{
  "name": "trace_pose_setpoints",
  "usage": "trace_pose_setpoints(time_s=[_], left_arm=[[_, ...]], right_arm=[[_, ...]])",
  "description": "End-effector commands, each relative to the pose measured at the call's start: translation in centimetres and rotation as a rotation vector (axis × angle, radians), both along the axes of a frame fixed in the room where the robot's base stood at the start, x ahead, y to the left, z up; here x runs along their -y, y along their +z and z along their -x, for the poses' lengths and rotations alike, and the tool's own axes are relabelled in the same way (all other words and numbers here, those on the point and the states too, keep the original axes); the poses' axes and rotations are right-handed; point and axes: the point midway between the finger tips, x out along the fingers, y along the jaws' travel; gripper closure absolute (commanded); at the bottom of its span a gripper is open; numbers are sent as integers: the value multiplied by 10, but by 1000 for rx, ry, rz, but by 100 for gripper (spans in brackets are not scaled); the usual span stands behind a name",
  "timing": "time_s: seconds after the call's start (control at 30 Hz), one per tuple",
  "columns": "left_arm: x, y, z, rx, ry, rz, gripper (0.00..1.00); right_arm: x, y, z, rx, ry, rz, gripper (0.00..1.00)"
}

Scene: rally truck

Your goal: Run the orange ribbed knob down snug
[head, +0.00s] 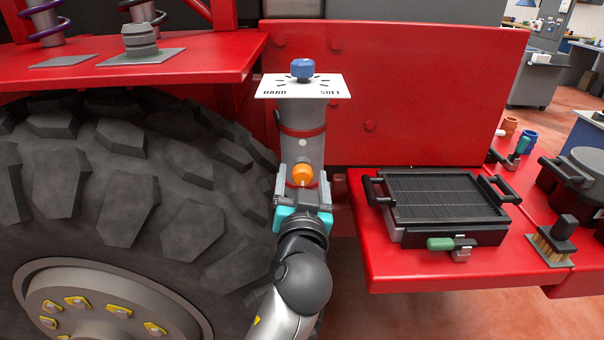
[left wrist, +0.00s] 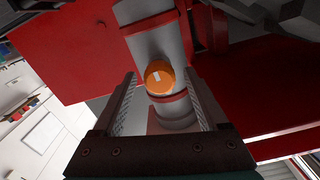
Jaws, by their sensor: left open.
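The orange ribbed knob (head: 302,174) sits on the front of a grey upright cylinder (head: 303,147) with red bands. In the left wrist view the knob (left wrist: 160,76) shows a white mark on its face. My left gripper (head: 304,186) is open, with its fingers on either side of the knob's line. In the left wrist view the gripper (left wrist: 160,102) shows a gap between the fingers and the knob, which lies near the fingertips. I cannot tell the exact depth between them. My right gripper is not in view.
A white HARD/SOFT plate (head: 302,87) with a blue knob (head: 302,69) tops the cylinder. A large tyre (head: 120,190) stands close at left. A black grated box (head: 440,200) and a brush (head: 552,245) rest on the red shelf (head: 400,275) at right.

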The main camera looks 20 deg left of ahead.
Motion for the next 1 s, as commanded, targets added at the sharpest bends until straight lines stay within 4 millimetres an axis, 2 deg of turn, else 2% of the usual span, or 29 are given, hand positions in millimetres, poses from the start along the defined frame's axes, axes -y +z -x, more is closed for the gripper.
trace_pose_setpoints(time_s=[0.17, 0.83, 1.0], left_arm=[[0, 0, 0, 0, 0, 0, 24], [0, 0, 0, 0, 0, -1, 98], [0, 0, 0, 1, 0, -1, 100]], right_arm=[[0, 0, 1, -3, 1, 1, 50], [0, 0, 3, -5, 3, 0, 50], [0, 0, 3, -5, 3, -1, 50]])
